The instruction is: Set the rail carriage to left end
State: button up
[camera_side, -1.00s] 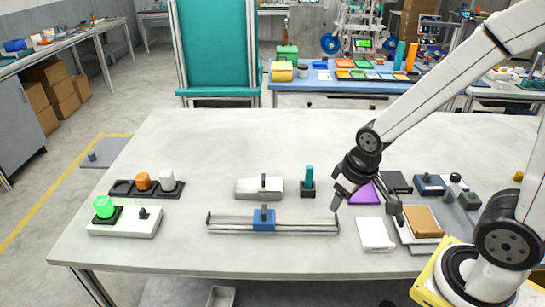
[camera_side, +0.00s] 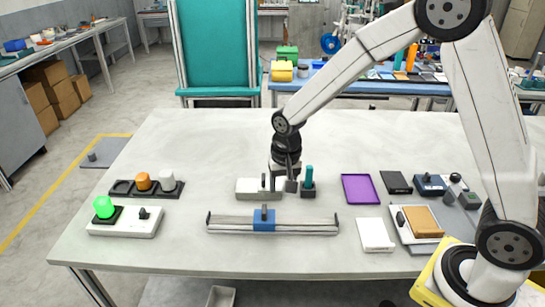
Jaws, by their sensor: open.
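The rail (camera_side: 307,225) lies left to right near the front middle of the white table, with a raised end block at each end. The blue carriage (camera_side: 264,225) sits near the middle of the rail, slightly left of centre, with a dark upright knob on top. My gripper (camera_side: 281,183) is behind the rail, a little right of the carriage and above the table. It is open and apart from the carriage. It partly covers the grey-white block behind the rail, and its fingertips are small in this view.
A grey-white block (camera_side: 248,188) and a teal peg in a dark base (camera_side: 308,179) stand close to my gripper. A purple tray (camera_side: 361,189) and white pad (camera_side: 375,234) lie to the right. A white box with a green dome (camera_side: 103,207) stands left.

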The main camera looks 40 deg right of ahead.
aim_at(264, 208)
jog(key=w+f+m, duration=0.1)
jog(key=w+a+f, duration=0.1)
jog(key=w, duration=0.1)
jog(key=w+a+m, duration=0.1)
jog(key=shift+w+f+m+g, duration=0.3)
jog(key=shift+f+g, duration=0.1)
jog(key=shift+f, duration=3.9)
grip_shut()
